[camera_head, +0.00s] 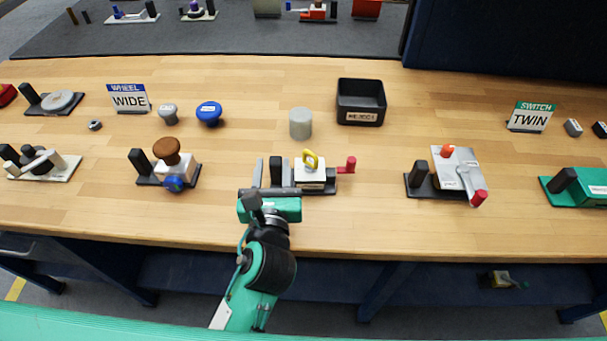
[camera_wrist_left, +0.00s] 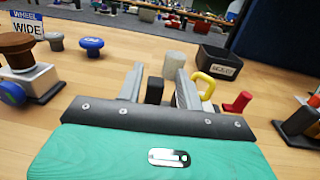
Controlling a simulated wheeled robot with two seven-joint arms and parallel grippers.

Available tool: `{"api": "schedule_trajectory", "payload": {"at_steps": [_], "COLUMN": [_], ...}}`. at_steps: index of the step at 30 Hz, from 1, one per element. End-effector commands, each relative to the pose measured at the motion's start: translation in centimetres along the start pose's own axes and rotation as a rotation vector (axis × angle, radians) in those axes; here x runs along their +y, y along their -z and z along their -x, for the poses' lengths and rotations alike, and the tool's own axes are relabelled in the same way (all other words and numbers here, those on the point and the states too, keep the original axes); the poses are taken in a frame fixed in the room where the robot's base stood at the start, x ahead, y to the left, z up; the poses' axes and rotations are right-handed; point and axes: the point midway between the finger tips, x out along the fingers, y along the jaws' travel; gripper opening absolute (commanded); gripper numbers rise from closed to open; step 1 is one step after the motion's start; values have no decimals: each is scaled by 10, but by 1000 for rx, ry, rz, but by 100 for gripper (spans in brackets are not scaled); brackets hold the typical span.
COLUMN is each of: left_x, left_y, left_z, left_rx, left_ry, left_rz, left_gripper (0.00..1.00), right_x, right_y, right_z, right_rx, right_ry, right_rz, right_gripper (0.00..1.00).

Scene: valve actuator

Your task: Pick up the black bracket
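My left gripper (camera_head: 273,174) is open, its two grey fingers pointing away over the table. A black upright post (camera_head: 275,171) stands between the fingers, with no clear contact. It rises at the left end of a black base (camera_head: 320,191) that carries a white valve block (camera_head: 309,178) with a yellow handle and a red knob, and looks like the black bracket. In the left wrist view, the post (camera_wrist_left: 154,91) shows between the open fingers (camera_wrist_left: 157,88); its lower part is hidden by my gripper body. My right gripper is in neither view.
Similar fixtures with black posts stand left (camera_head: 168,168) and right (camera_head: 447,175). Behind are a grey cylinder (camera_head: 300,123), a black reject bin (camera_head: 361,102) and a blue knob (camera_head: 209,113). The wooden table (camera_head: 370,225) is clear between fixtures.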

Motion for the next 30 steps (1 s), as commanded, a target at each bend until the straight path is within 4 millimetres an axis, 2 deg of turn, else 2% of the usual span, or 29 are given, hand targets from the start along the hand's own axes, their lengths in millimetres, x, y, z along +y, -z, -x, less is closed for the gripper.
{"api": "schedule_trajectory", "payload": {"at_steps": [3,10,12,20,30], "left_x": [0,0,0,0,0], "left_y": [28,72,67,67,67], "left_z": [1,1,-9,-25,-70], "left_rx": [9,7,-1,1,1], "left_ry": [-1,2,1,2,2], "left_rz": [-5,-4,-1,-1,-2], "left_gripper": [36,36,36,36,36], "right_x": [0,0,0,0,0], "right_y": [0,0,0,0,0], "right_z": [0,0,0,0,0], "right_rx": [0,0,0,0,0], "right_ry": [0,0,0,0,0], "right_rz": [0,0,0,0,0], "right_gripper": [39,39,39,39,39]}}
